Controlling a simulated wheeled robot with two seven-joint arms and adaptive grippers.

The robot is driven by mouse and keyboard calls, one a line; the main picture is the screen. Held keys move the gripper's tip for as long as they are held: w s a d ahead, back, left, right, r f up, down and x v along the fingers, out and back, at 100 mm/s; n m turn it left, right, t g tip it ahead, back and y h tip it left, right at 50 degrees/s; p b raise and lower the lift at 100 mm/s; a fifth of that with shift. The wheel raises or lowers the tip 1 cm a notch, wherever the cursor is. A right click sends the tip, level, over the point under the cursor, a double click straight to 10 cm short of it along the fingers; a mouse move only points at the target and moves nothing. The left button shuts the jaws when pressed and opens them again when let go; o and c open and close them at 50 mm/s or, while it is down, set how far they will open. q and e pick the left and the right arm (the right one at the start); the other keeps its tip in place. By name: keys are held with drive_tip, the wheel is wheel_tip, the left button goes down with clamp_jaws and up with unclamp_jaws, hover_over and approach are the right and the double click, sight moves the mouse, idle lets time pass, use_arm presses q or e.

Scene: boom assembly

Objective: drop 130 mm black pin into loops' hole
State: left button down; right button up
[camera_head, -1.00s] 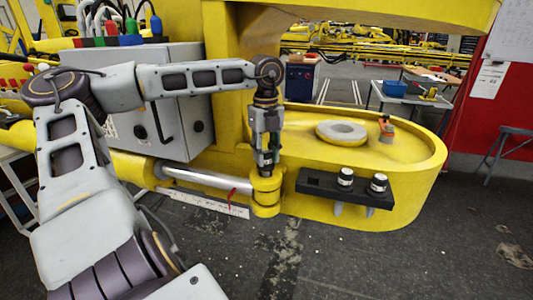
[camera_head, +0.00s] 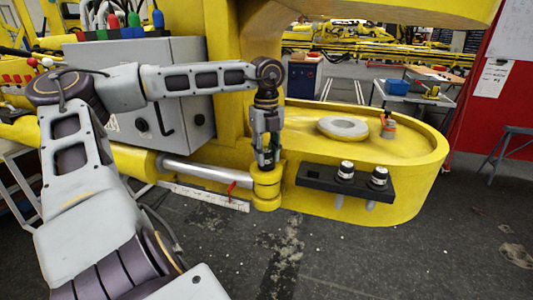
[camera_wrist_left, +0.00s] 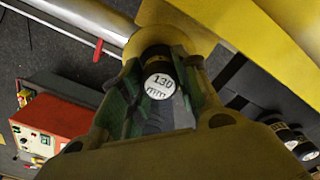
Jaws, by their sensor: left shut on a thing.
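My left gripper (camera_head: 266,160) points down just above the yellow loops (camera_head: 266,188) at the end of the silver rod. In the left wrist view, the left gripper (camera_wrist_left: 158,95) is shut on the black pin (camera_wrist_left: 160,84), whose pale top reads "130 mm". The pin's lower end is over or in the yellow loop (camera_wrist_left: 165,38); how deep it sits is hidden by the fingers. My right gripper is not in view.
A black holder (camera_head: 322,183) with two more pins (camera_head: 346,170) is fixed to the yellow boom's side. A grey ring (camera_head: 343,128) and an orange-topped item (camera_head: 388,128) lie on the boom. A grey cabinet (camera_head: 190,85) stands behind my left arm. Open floor lies in front.

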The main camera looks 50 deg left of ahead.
use_arm(q)
drive_tip(key=c, duration=1)
unclamp_jaws()
drive_tip(key=shift+r, duration=6.05)
